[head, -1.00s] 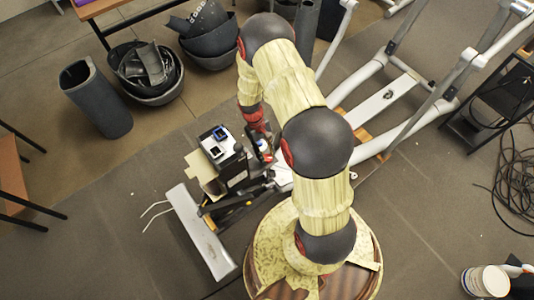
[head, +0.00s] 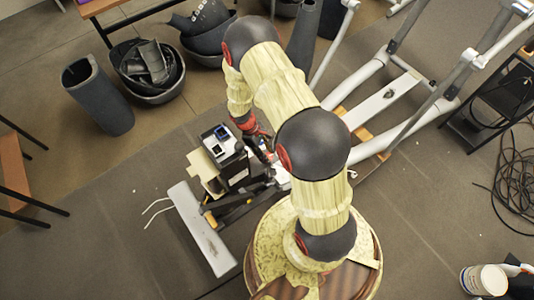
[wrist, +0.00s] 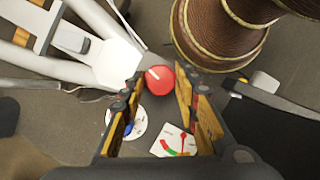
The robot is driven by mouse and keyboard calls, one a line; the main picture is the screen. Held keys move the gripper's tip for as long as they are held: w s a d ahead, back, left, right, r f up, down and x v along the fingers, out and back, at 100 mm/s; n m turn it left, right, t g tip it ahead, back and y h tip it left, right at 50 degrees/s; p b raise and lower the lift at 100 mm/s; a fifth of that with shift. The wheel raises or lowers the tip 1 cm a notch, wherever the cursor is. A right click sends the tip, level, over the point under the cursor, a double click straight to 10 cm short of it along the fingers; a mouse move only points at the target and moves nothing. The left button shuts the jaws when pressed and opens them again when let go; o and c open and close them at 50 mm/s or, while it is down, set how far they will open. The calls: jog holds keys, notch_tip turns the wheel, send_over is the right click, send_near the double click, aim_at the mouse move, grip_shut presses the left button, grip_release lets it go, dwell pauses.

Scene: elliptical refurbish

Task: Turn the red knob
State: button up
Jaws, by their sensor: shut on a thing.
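The red knob (wrist: 160,80) is round with a white line on its face, and shows in the wrist view between the fingertips of my gripper (wrist: 158,86). My gripper is shut on the knob, one finger on each side. In the head view my gripper (head: 262,146) is at the right side of the black and white unit (head: 222,145), and my arm largely hides the knob there.
A white card with a red and green gauge (wrist: 174,142) and a white disc with a blue part (wrist: 140,122) lie close to the fingers. The white elliptical frame (head: 382,103) extends to the right. Dark bins (head: 150,92) stand upper left. Bare floor is at lower left.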

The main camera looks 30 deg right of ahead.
dwell(0.3)
jog(key=o, duration=1.1)
jog(key=v, duration=1.2)
jog(key=shift+w, duration=0.1)
